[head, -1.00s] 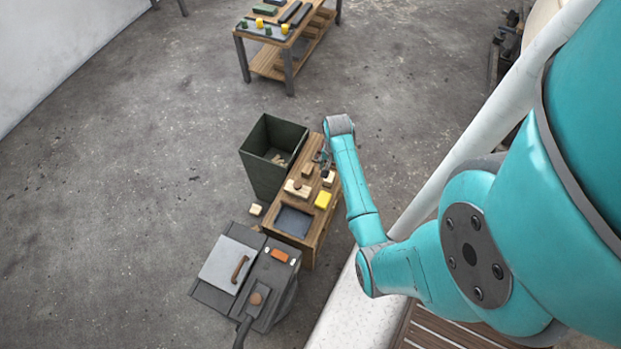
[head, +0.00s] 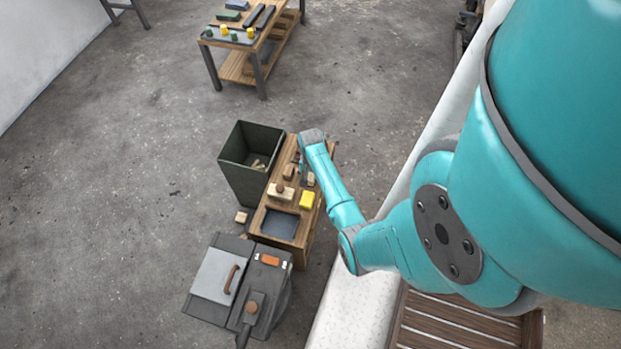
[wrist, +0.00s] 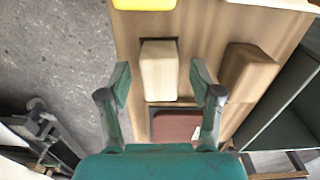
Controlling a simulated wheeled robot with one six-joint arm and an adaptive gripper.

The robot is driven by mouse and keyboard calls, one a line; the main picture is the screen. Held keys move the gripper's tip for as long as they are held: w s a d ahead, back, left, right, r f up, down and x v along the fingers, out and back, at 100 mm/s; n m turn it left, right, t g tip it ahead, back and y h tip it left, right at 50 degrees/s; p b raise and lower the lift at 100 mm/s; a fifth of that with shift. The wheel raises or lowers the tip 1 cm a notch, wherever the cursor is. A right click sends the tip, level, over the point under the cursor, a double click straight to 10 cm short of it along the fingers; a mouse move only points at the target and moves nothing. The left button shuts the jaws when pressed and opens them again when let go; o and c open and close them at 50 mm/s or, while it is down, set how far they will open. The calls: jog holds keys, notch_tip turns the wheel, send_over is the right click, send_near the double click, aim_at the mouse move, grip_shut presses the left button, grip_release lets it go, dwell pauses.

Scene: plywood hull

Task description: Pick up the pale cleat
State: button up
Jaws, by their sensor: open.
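The pale cleat (wrist: 158,72) is a light wooden block on the bench top, lying lengthwise between my gripper's fingers in the wrist view. In the head view the cleat (head: 311,180) shows small at the bench's right edge, just below my gripper (head: 303,169). My gripper (wrist: 160,82) is open. One finger is on each side of the cleat's near half, with a visible gap on both sides. I cannot tell how far the fingertips are above the bench.
A brown block (wrist: 248,75) lies to the right of the cleat, and a yellow block (wrist: 143,4) beyond it. A reddish-brown piece (wrist: 178,125) lies close to my gripper. A dark green bin (head: 250,165) stands beside the bench. A knobbed block (head: 281,191) is also on the bench.

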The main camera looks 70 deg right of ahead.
jog(key=shift+f, duration=0.55)
grip_shut()
jog(key=shift+r, duration=0.15)
notch_tip(320, 180, up, 10)
jog(key=shift+f, duration=0.15)
dwell(0.3)
